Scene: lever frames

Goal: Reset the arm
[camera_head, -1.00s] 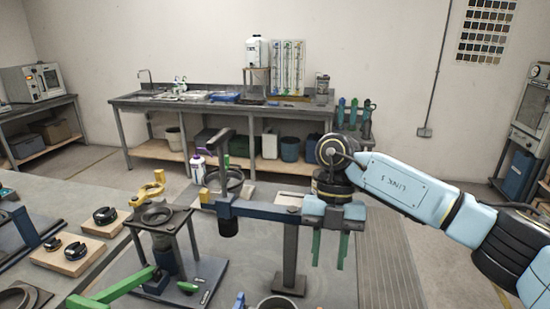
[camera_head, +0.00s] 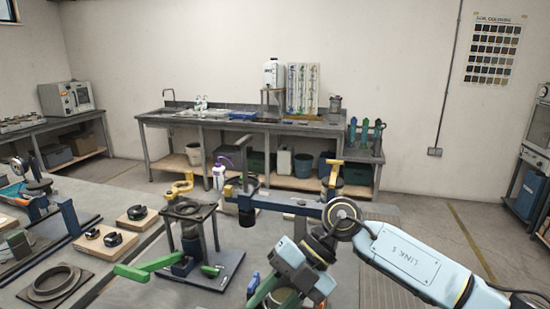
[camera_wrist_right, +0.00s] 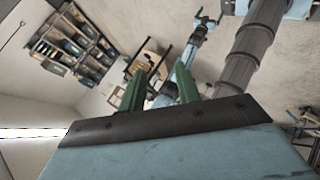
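A dark blue horizontal arm (camera_head: 275,203) with yellow at its left end stands in the middle of the head view. A dark cylinder (camera_head: 247,216) hangs near its left end. My right gripper (camera_head: 270,298) is below and in front of the arm's right part, tilted down to the left. Its green fingers are spread, with nothing seen between them; their tips are near the lower picture edge. In the right wrist view the two fingers (camera_wrist_right: 160,90) are also apart and empty. My wrist hides the arm's right end. My left gripper is not in view.
A stand (camera_head: 190,210) with a yellow handle and a green lever (camera_head: 150,264) is left of the arm. A long bench (camera_head: 250,125) stands at the back wall.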

